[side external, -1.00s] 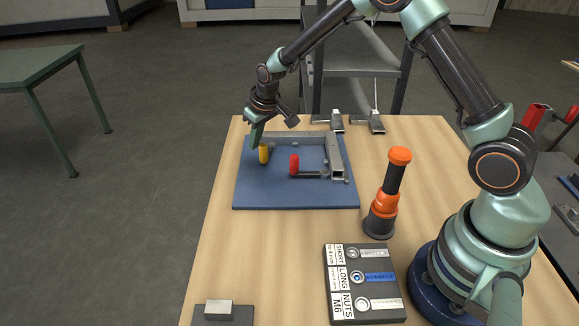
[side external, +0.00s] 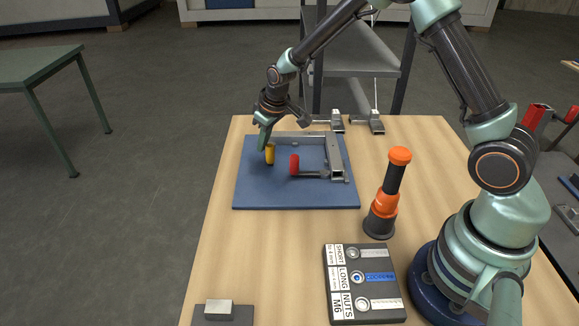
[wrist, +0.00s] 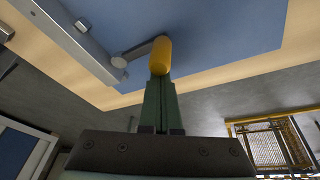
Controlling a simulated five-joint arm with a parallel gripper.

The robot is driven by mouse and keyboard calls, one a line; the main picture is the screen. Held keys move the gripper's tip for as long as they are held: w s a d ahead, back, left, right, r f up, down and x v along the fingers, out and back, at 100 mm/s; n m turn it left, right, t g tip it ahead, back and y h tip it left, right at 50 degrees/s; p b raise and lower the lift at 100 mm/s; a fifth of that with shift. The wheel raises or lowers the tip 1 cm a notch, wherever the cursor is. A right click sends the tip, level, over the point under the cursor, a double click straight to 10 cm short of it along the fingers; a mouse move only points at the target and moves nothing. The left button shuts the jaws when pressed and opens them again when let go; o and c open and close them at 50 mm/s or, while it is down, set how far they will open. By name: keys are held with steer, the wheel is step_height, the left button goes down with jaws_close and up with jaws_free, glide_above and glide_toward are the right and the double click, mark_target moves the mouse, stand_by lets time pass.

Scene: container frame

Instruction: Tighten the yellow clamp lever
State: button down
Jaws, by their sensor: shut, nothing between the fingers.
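The yellow clamp lever (side external: 270,155) stands at the left end of the grey metal frame (side external: 300,140) on the blue mat (side external: 260,198). My gripper (side external: 263,147) points down at the lever's left side, its green fingers shut and empty. In the wrist view the closed fingertips (wrist: 160,80) meet the rounded yellow lever (wrist: 162,53) and seem to touch it; a grey arm joins the lever to the frame. A red lever (side external: 294,165) stands nearer the frame's lower bar.
An orange and black tool (side external: 385,195) stands upright right of the mat. A labelled parts box (side external: 363,285) and a small metal block (side external: 219,309) lie at the front. Two metal clamps (side external: 333,120) sit behind the mat.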

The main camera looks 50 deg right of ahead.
steer(key=shift+s+f, duration=0.1)
steer(key=shift+w+a, duration=0.2)
steer(key=shift+w, duration=0.5)
steer(key=shift+w+a, duration=0.2)
steer(key=shift+w, duration=0.45)
steer(key=shift+w+a, duration=0.2)
steer(key=shift+w, duration=0.5)
steer(key=s+d+r+m, duration=0.1)
steer(key=s+r, duration=0.6)
steer(key=r, duration=0.2)
steer(key=s+d+r, duration=0.1)
steer(key=s+r, duration=0.6)
steer(key=r, duration=0.3)
steer(key=s+m+t, duration=0.1)
steer(key=s, duration=1.2)
steer(key=shift+s+r+t, duration=0.2)
steer(key=shift+r+t, duration=0.15)
steer(key=shift+t, duration=0.05)
steer(key=shift+a, duration=0.1)
